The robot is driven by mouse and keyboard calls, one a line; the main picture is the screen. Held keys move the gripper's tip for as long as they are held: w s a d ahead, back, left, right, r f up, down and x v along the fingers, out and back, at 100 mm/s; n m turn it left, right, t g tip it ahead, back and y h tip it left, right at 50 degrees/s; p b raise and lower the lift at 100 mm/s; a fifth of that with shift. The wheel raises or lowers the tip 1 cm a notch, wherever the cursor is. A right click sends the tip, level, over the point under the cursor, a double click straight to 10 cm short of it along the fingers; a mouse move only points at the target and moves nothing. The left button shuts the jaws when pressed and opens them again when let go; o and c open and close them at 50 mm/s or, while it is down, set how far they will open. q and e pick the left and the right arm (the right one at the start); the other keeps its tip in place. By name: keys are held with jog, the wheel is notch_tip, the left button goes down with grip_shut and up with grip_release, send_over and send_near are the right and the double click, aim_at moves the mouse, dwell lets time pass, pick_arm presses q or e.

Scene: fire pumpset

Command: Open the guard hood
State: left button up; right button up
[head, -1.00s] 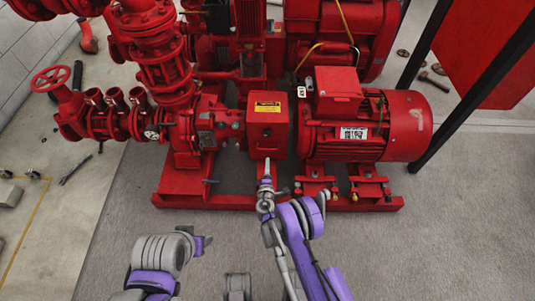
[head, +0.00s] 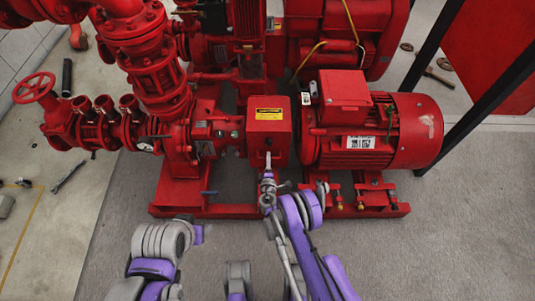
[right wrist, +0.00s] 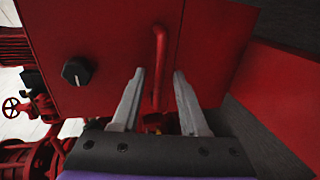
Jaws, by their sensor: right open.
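The guard hood (head: 268,125) is a red box with a yellow label, between the pump on the left and the motor on the right. It looks closed. My right gripper (head: 268,160) is in front of its lower front face. In the right wrist view, the right gripper (right wrist: 159,88) is open. The hood's red bar handle (right wrist: 159,60) lies between its two fingertips, with a gap to each. A black knob (right wrist: 77,71) sits on the hood face beside the handle. My left arm shows at the lower left of the head view; its gripper fingers do not show.
The red motor (head: 375,130) stands close right of the hood. A red base frame (head: 230,208) runs below the pumpset. A red handwheel (head: 34,87) and valves are at left. Grey floor (head: 430,250) in front is free.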

jog(key=shift+r, duration=0.1)
jog(key=shift+c, duration=0.8)
grip_shut()
dwell(0.6)
